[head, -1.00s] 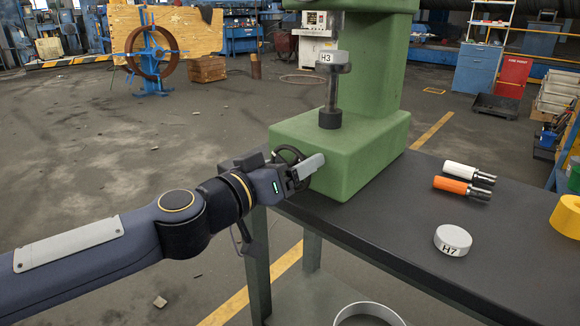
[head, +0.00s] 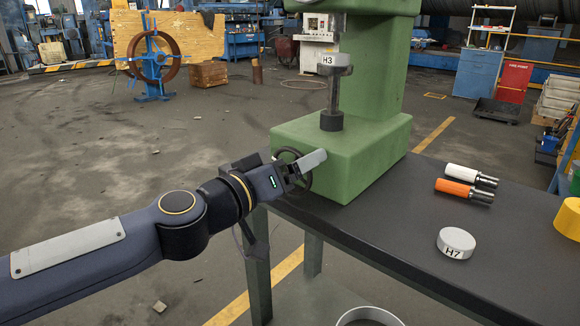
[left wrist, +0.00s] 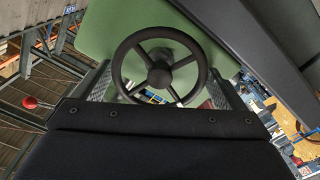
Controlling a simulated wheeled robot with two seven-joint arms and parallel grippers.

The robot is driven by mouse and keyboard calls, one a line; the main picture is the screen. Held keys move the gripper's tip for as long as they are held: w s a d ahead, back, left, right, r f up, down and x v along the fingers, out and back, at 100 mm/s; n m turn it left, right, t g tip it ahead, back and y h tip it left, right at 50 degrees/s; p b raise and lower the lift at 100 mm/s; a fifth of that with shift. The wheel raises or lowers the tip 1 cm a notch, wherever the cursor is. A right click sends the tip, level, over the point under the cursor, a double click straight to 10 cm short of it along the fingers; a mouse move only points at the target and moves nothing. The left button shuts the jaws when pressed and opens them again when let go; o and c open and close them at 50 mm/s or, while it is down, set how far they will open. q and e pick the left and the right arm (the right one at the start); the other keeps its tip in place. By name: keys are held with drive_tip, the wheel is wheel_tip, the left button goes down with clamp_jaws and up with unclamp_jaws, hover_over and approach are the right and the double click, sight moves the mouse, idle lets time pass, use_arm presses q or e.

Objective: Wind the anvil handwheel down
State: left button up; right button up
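The dark handwheel (left wrist: 160,68) with spokes and a round hub is mounted on the near side of the green press base (head: 350,160). My left gripper (head: 302,168) is at this wheel, and one grey finger crosses in front of it in the head view. In the left wrist view, the two fingers of my left gripper (left wrist: 160,90) stand wide apart, one on each side of the rim. The rim lies close to both fingers; whether they press on it is not clear. The anvil is not clearly identifiable. My right gripper is not in view.
The press stands on a dark table (head: 400,230). An H3 weight (head: 333,66) sits on the press spindle.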

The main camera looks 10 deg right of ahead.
use_arm(q)
drive_tip(key=shift+o, duration=0.4)
drive_tip(key=shift+s+a, duration=0.1)
drive_tip(key=b+v, duration=0.2)
drive_tip(key=v, duration=0.5)
drive_tip(key=shift+s+a+b, duration=0.15)
drive_tip(key=shift+a+b, duration=0.05)
drive_tip(key=shift+b, duration=0.1)
